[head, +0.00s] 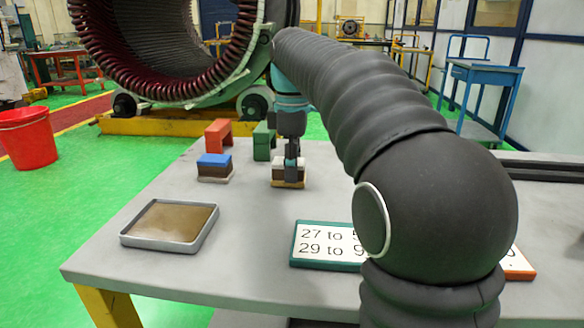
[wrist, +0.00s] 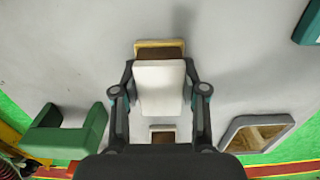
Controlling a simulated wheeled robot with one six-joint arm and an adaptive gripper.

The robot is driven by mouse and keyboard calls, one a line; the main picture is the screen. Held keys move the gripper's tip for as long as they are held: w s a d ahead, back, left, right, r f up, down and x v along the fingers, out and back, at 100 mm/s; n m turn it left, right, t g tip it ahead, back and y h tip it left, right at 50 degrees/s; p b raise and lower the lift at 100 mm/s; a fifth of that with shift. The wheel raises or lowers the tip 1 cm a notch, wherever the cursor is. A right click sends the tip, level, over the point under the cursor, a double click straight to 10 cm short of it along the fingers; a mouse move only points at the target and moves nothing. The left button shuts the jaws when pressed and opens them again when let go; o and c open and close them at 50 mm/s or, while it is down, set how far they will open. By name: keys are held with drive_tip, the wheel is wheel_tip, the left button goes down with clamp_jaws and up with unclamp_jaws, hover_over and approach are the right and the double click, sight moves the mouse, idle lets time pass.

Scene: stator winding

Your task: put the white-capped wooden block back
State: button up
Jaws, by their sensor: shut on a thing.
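The white-capped wooden block (head: 284,171) is on the grey table, with a dark brown middle and a tan base layer. My gripper (head: 291,160) comes down from above and is shut on it. In the wrist view the white cap (wrist: 160,88) lies between the two fingers, with brown and yellow edges showing above it. The block looks upright and at table level; I cannot tell whether it touches the surface. A blue-capped block (head: 214,167) with a brown middle stands to its left.
A red arch (head: 218,136) and a green arch (head: 263,142) stand behind the blocks. A shallow tray (head: 126,237) with a brown floor lies front left. A teal-edged number sign (head: 325,243) lies in front. The table between tray and sign is clear.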

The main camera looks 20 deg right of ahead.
drive_tip(key=o, duration=1.1)
drive_tip(key=shift+f, duration=0.15)
wheel_tip(320, 180, up, 12)
drive_tip(key=p, duration=0.3)
drive_tip(key=shift+r, duration=0.2)
